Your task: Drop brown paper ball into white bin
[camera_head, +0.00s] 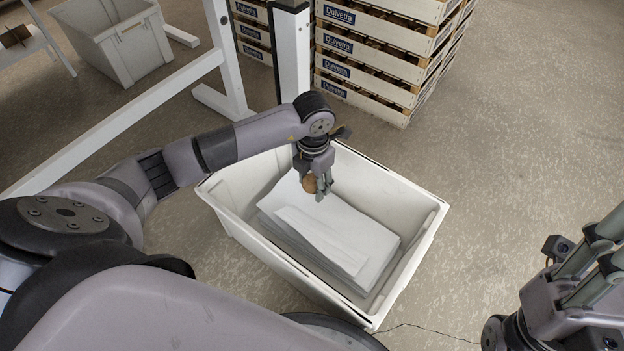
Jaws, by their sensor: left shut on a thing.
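The white bin (408,283) stands on the floor in the middle of the view. White flat sheets or panels (335,240) lie inside it. My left gripper (317,188) is over the bin, pointing down, shut on the brown paper ball (309,184). The ball shows partly between the fingers, above the white sheets; the fingers hide the rest. I cannot tell the exact gap between ball and sheets. My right gripper (598,262) is at the right edge, away from the bin, and is cut off by the frame, so its fingertips do not show clearly.
Stacked wooden crates (380,55) stand behind the bin. A second light bin (125,45) is at the upper left. A white metal frame (140,115) runs along the left, with a post (292,55) near the crates. The floor right of the bin is clear apart from a thin cable.

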